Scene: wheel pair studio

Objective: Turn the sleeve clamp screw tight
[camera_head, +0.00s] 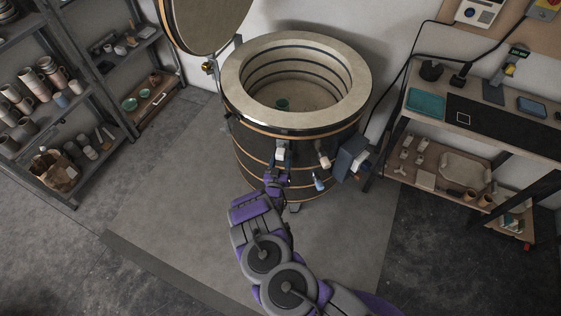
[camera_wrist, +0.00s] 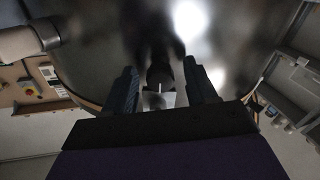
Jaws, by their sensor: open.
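My gripper (camera_head: 277,178) is at the front wall of a round kiln (camera_head: 250,142), at the end of my purple and grey arm. In the wrist view my gripper (camera_wrist: 163,88) is open, with one dark finger on each side. Between the fingers shows a small dark round piece (camera_wrist: 158,73) with a pale upright line below it. It may be the clamp screw, but it is dark and I cannot tell whether the fingers touch it. In the head view the sleeve and screw cannot be made out for sure near my gripper; a pale block (camera_head: 281,149) sits just above it.
A grey box (camera_head: 350,158) juts from the kiln's right side. A workbench (camera_head: 480,123) stands right, shelves of pottery (camera_head: 72,88) left. The floor in front is clear.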

